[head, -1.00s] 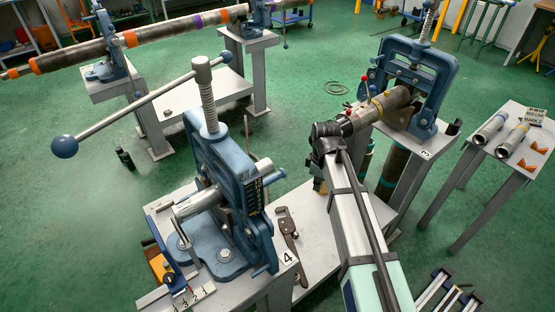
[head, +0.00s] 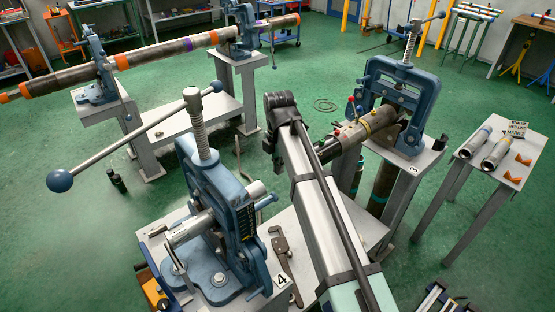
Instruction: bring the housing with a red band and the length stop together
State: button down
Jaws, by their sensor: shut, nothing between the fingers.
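I cannot make out a red band on any housing. A bare silver housing (head: 188,229) sits in the near blue vise (head: 215,195), its open end facing lower left. I cannot pick out the length stop for sure; a yellow-orange part (head: 153,292) with blue beside it shows at the lower left, cut off by the near bench and frame edge. My arm reaches up from the bottom right to a dark wrist joint over the middle.
A second blue vise (head: 408,95) holds a dark pipe (head: 372,122) with a yellow band. A wrench (head: 283,250) lies near the front vise.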

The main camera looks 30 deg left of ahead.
jog(key=s+a+f+p, duration=0.1)
jog(key=s+f+p, duration=0.1)
jog(key=f, duration=0.3)
jog(key=shift+s+f+p, duration=0.35)
jog(key=shift+s, duration=0.55)
